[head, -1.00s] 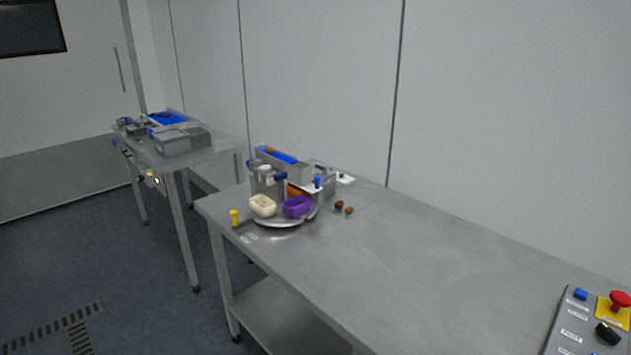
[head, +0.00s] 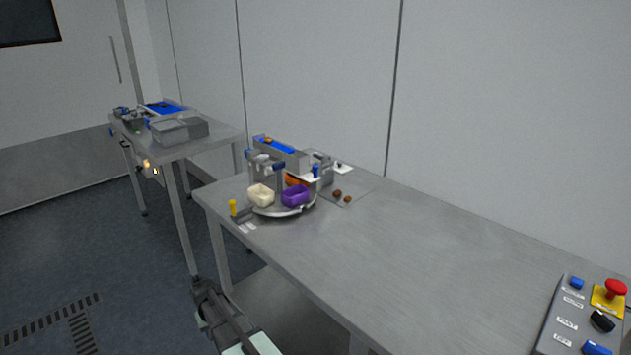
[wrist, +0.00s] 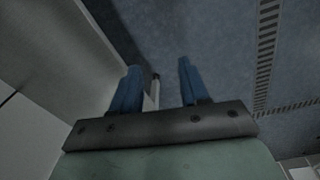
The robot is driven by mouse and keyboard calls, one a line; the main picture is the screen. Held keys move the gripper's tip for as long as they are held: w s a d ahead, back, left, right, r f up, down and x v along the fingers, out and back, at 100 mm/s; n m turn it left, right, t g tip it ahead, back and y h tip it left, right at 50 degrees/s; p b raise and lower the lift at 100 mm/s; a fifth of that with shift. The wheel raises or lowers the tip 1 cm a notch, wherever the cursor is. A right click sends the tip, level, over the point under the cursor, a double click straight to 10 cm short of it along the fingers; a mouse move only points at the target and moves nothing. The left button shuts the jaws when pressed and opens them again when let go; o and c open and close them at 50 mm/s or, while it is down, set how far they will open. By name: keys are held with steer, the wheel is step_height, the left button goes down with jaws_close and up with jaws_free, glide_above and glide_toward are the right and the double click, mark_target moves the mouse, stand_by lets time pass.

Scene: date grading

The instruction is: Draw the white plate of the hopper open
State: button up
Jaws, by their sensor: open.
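The hopper (head: 325,172) is a small grey unit at the far end of the near table. A white plate (head: 309,179) with an upright blue knob (head: 315,170) shows at its front. A second small white piece (head: 343,168) sticks out on its right; at this size I cannot tell how either one is fixed. My gripper shows in the wrist view (wrist: 158,68) with two blue fingers apart and nothing between them. In the head view my arm is low at the bottom, beside the table's front edge and well short of the hopper.
A round turntable (head: 283,211) carries a cream cup (head: 261,195) and a purple cup (head: 295,196). A yellow peg (head: 233,208) stands on its left, brown dates (head: 337,193) on its right. The table (head: 420,250) is clear up to the control box (head: 570,315).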

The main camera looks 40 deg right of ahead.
steer(key=w+d+r+m+t+h, duration=0.15)
steer(key=w+d+r, duration=0.25)
steer(key=w+r, duration=0.5)
steer(key=w+d+r+t, duration=0.2)
steer(key=w+d+r, duration=0.2)
steer(key=r, duration=0.8)
steer(key=w+d+r+m+t, duration=0.1)
steer(key=w+d+r, duration=0.3)
steer(key=w+r, duration=0.5)
step_height(320, 180, up, 23)
steer(key=m+g+h, duration=0.1)
steer(key=m+g, duration=0.1)
steer(key=m, duration=0.2)
glide_above(316, 166)
steer(key=s+a, duration=0.4)
steer(key=x, duration=1.3)
steer(key=shift+w+d+f, duration=0.2)
steer(key=shift+w+d, duration=0.05)
steer(key=shift+w, duration=0.15)
jaws_close()
